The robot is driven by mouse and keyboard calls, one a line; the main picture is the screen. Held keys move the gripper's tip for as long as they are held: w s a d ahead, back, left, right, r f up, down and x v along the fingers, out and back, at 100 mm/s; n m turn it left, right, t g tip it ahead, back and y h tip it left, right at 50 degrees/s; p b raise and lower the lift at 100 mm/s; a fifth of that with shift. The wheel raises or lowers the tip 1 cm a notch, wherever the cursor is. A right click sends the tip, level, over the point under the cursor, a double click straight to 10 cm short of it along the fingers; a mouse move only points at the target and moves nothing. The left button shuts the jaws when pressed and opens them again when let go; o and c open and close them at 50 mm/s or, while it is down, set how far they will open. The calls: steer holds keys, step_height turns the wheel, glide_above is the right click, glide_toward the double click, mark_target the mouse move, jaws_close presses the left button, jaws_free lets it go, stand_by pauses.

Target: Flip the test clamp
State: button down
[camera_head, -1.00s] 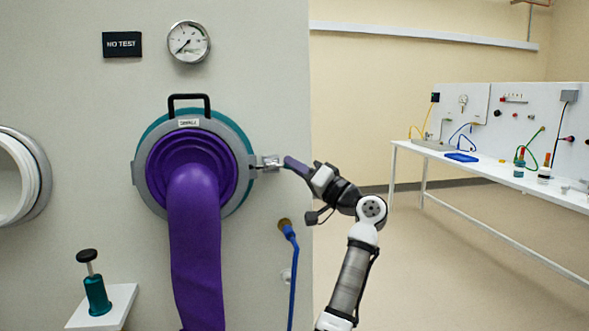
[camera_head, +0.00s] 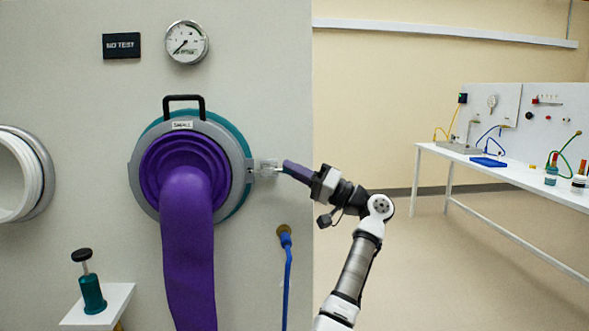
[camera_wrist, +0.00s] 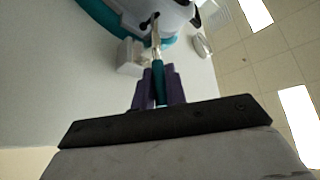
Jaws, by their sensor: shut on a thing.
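The test clamp (camera_head: 267,169) is a small grey metal latch at the right edge of the grey ring (camera_head: 241,150) around the purple glove (camera_head: 187,235). My gripper (camera_head: 284,166) reaches it from the right, with its purple fingers close to the clamp. In the wrist view the fingers (camera_wrist: 160,92) are shut on the clamp's slim teal handle (camera_wrist: 159,76). A metal rod (camera_wrist: 155,38) runs from the handle toward the ring. The fingers hide part of the handle, and its exact angle is hard to tell in the head view.
A black "NO TEST" sign (camera_head: 121,46) and a round gauge (camera_head: 187,43) are above the port. A blue hose (camera_head: 288,285) hangs below the clamp. A teal pump bottle (camera_head: 93,292) stands on a white shelf (camera_head: 112,305). The floor right of the panel is clear up to a bench (camera_head: 510,178).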

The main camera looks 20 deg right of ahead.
steer(key=shift+w+n+g+y, duration=0.2)
steer(key=shift+n+g+y, duration=0.3)
steer(key=shift+g+y, duration=0.15)
steer(key=c, duration=1.4)
jaws_free()
steer(key=shift+c, duration=0.2)
steer(key=shift+d, duration=0.1)
steer(key=b+v, duration=0.2)
steer(key=v, duration=1.1)
steer(key=shift+s+d+b, duration=0.25)
steer(key=shift+b, duration=0.15)
steer(key=shift+f, duration=0.15)
